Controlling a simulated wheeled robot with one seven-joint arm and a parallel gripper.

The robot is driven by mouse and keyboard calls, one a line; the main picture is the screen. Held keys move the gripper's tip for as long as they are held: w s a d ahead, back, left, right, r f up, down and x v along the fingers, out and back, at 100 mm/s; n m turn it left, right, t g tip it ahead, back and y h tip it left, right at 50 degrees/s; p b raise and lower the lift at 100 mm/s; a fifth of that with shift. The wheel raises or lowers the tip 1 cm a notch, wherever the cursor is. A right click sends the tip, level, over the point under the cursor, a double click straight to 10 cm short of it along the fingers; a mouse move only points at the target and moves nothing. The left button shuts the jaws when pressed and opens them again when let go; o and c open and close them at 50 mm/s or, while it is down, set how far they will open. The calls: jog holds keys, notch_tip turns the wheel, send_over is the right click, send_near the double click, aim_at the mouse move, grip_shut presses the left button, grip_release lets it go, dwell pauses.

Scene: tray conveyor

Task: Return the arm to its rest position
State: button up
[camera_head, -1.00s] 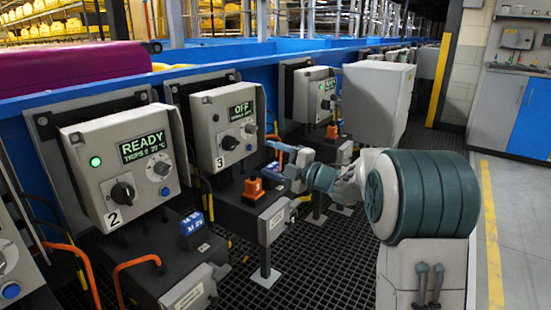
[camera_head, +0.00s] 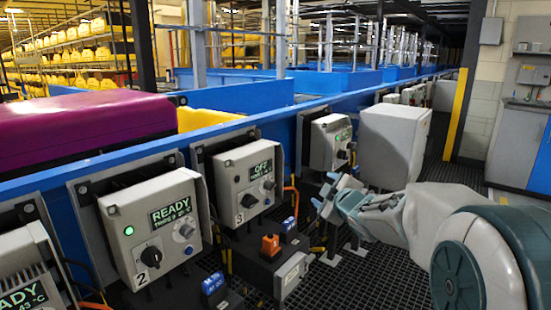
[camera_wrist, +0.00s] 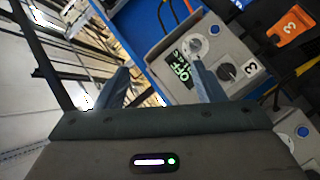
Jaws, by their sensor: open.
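My gripper (camera_head: 326,190) is open and empty, held in the air to the right of control box 3 (camera_head: 228,178). In the wrist view its two blue-grey fingers (camera_wrist: 160,66) stand wide apart with nothing between them. Box 3 also shows in the wrist view (camera_wrist: 222,42), tilted, behind the right finger; its display reads OFF. My arm reaches in from the right edge of the head view, and its rest position is not marked in the picture.
Control box 2 (camera_head: 128,240) shows READY with a green light. An orange block (camera_head: 270,245) and blue blocks (camera_head: 212,284) sit on dark units below. A grey cabinet (camera_head: 392,140) stands behind my gripper. A purple tray (camera_head: 80,130) is on the blue conveyor. Grated floor is open at right.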

jog(key=s+d+r+m+g+h+p, duration=0.3)
jog(key=s+m+p, duration=0.2)
jog(key=s, duration=0.3)
jog(key=s+d+r+m+g+h+p, duration=0.2)
jog(key=s+r+m+g+p, duration=0.15)
jog(key=s+p, duration=0.3)
jog(key=s+a+m+g+p, duration=0.1)
jog(key=s+m+g+p, duration=0.1)
jog(key=s, duration=0.7)
jog(key=s+a+m+g+y+p, duration=0.1)
jog(key=s+a+m+g+p, duration=0.1)
jog(key=s, duration=0.8)
jog(key=m+g+p, duration=0.1)
jog(key=g+p, duration=0.1)
jog(key=p, duration=0.1)
jog(key=shift+s+r+m, duration=0.25)
jog(key=shift+s+m, duration=0.05)
jog(key=shift+m, duration=0.05)
